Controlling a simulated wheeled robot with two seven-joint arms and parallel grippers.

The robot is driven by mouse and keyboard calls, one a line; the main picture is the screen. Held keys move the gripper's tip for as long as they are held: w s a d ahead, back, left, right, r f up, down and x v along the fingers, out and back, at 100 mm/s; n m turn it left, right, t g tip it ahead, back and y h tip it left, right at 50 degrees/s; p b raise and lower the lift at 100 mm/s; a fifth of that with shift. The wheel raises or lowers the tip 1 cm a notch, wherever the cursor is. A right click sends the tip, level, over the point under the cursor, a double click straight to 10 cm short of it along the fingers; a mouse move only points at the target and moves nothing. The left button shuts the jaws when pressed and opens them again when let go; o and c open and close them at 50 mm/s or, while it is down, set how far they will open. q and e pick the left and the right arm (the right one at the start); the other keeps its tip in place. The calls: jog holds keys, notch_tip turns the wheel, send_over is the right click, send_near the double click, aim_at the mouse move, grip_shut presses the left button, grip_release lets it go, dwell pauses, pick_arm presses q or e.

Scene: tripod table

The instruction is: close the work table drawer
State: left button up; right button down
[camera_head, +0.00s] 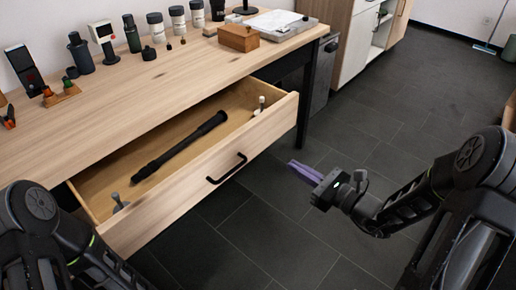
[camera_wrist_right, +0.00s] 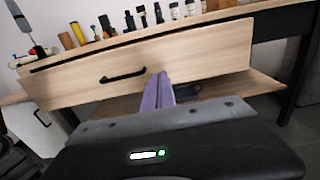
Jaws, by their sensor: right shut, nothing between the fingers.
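The work table's drawer (camera_head: 204,184) stands pulled out in the head view. Its light wood front carries a black bar handle (camera_head: 227,168). A long black rod (camera_head: 180,147) lies inside, with small grey and white pieces near the ends. My right gripper (camera_head: 303,172) has purple fingers, shut and empty, in the air to the right of the drawer front and apart from the handle. In the right wrist view the fingers (camera_wrist_right: 159,91) point toward the drawer front (camera_wrist_right: 200,55), with the handle (camera_wrist_right: 123,75) to their left. My left arm shows at the lower left, but its gripper is out of view.
The wooden table top (camera_head: 135,85) holds bottles, jars, small devices and a wooden box (camera_head: 239,38) along its back. A black table leg (camera_head: 307,95) stands right of the drawer. The dark tiled floor (camera_head: 280,235) before the drawer is clear. A white cabinet (camera_head: 357,45) stands behind.

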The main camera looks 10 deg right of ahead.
aim_at(250, 141)
jog(key=shift+a, duration=0.1)
pick_arm(q)
jog(key=shift+f+b, duration=0.85)
pick_arm(e)
jog(key=x, duration=1.4)
jog(key=shift+f, duration=0.1)
